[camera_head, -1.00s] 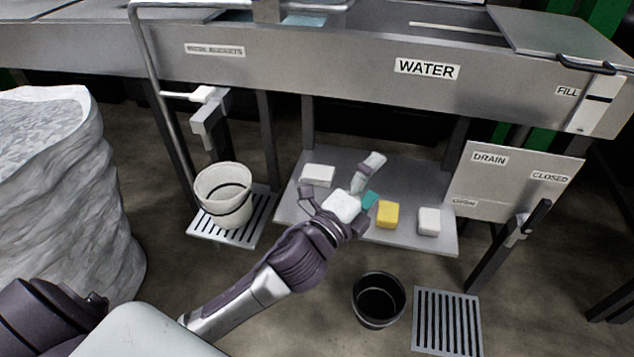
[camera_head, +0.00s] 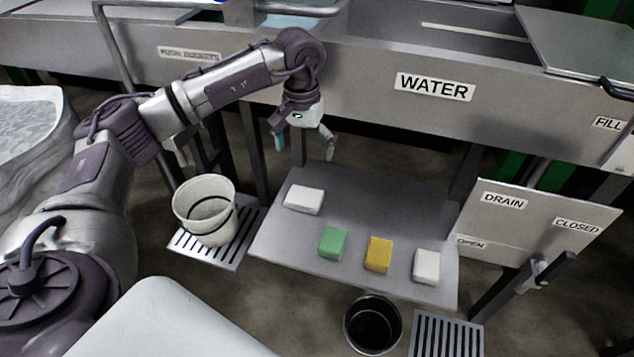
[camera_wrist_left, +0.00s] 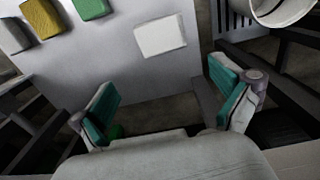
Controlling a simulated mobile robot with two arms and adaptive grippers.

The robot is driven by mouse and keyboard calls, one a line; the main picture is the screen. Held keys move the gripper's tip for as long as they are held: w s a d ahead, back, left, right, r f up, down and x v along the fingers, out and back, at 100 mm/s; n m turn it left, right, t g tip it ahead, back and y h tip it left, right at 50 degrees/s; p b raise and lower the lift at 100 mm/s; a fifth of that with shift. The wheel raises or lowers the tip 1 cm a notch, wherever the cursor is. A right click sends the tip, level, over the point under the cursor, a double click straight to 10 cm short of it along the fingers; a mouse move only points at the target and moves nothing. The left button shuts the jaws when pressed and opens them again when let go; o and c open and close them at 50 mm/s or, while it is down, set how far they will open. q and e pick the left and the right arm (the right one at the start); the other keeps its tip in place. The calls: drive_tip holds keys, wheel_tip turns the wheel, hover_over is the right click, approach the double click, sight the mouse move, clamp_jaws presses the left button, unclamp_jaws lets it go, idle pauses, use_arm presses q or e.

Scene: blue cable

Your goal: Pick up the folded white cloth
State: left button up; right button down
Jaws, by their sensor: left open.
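A flat white block-like piece (camera_head: 303,199), which looks like the folded white cloth, lies at the left back of the grey shelf (camera_head: 330,195). A second white piece (camera_head: 427,266) lies at the shelf's right end; I cannot tell for certain which is the cloth. My left gripper (camera_head: 304,146) hangs open and empty above the shelf's back edge, fingers down, above and behind the left white piece. In the left wrist view, that white piece (camera_wrist_left: 160,36) lies beyond the two spread fingers (camera_wrist_left: 170,100), apart from them. My right gripper is out of view.
A green block (camera_head: 333,243) and a yellow block (camera_head: 378,254) lie between the white pieces. A white bucket (camera_head: 206,210) stands left on a grate, a black bucket (camera_head: 372,325) in front. The steel trough (camera_head: 380,80) rises behind the gripper.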

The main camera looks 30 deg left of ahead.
use_arm(q)
hover_over(303, 194)
wheel_tip(303, 194, down, 8)
drive_tip(key=shift+w+f+b, duration=0.1)
drive_tip(key=shift+b, duration=0.2)
wheel_tip(303, 194, down, 4)
drive_tip(key=shift+d+f, duration=0.1)
drive_tip(key=shift+f, duration=0.4)
drive_tip(key=c, duration=0.7)
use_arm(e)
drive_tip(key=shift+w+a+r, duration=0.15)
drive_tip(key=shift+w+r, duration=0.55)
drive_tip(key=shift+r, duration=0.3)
